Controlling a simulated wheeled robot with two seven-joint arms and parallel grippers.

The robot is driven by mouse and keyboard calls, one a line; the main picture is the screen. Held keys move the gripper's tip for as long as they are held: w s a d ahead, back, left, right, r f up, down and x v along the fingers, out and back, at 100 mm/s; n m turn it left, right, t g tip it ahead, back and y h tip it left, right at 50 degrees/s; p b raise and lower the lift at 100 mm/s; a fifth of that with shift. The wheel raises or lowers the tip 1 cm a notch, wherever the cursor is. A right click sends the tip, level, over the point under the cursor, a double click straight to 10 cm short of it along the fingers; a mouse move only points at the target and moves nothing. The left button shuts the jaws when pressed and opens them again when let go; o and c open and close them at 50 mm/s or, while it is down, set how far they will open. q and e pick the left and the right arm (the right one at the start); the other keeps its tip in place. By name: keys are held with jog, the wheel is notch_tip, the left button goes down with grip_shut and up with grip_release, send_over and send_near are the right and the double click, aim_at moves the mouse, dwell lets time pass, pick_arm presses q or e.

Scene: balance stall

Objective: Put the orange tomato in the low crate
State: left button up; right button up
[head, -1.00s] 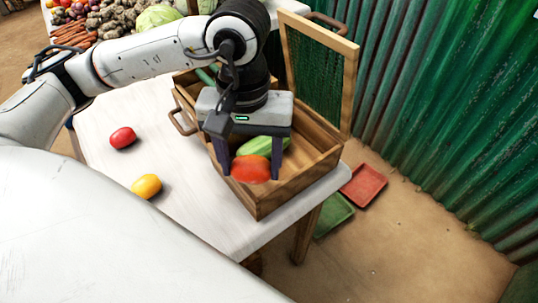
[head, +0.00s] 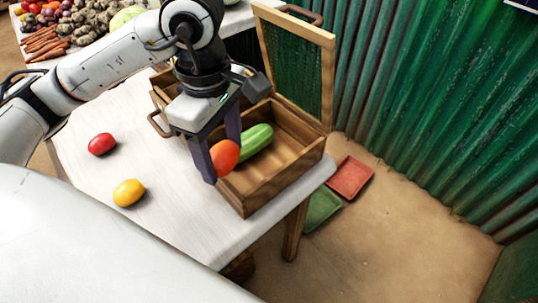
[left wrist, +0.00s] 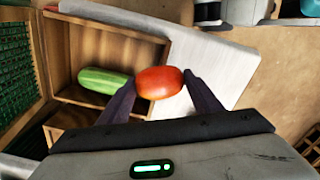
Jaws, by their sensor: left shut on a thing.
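My left gripper (head: 223,160) is shut on an orange-red tomato (head: 225,155), one finger on each side. The tomato also shows between the fingers in the left wrist view (left wrist: 159,83). The gripper holds it by the near left wall of a low wooden crate (head: 285,172) on the table. In the left wrist view the tomato overlaps the crate's edge and the white tabletop beyond; its exact height is hard to tell. A green cucumber-like vegetable (head: 256,142) lies inside the crate and also shows in the left wrist view (left wrist: 104,80). My right gripper is not in view.
A red tomato (head: 102,144) and a yellow one (head: 128,193) lie on the white table (head: 170,220), left of the crate. A lid with green mesh (head: 290,65) stands open behind the crate. Red (head: 350,178) and green (head: 320,208) trays lie on the floor.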

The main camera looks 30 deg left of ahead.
pick_arm(q)
jog(key=w+d+p, duration=0.1)
jog(key=w+d, duration=0.3)
jog(key=w, duration=0.6)
jog(key=f, duration=0.7)
jog(key=shift+w+a+f, duration=0.1)
jog(key=shift+w+a, duration=0.05)
jog(key=shift+w, duration=0.1)
jog(key=shift+f, duration=2)
jog(key=shift+w+f, duration=0.15)
jog(key=shift+w, duration=0.05)
jog(key=shift+f, duration=0.15)
jog(key=o, duration=1.1)
